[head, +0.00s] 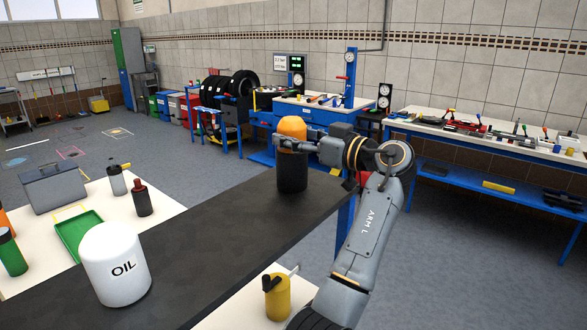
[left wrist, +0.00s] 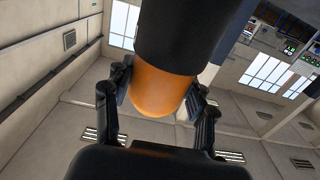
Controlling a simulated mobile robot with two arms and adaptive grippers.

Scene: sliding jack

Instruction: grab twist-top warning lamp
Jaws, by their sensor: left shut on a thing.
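The warning lamp (head: 292,175) has a black cylinder body and an orange dome top. It is upright at the far end of the long dark bench top (head: 215,250), and its base appears to rest there. My left gripper (head: 290,142) reaches it from the right and is shut on the orange dome. In the left wrist view the orange dome (left wrist: 158,88) sits between the two fingers, one on each side, with the black body above it in the picture. My right gripper is not in view.
A white OIL canister (head: 115,265) stands at the near left of the dark top. A yellow can (head: 277,298) is below the near edge. A pale table with a green tray (head: 80,235) and bottles is at left. A blue workbench (head: 320,112) stands behind.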

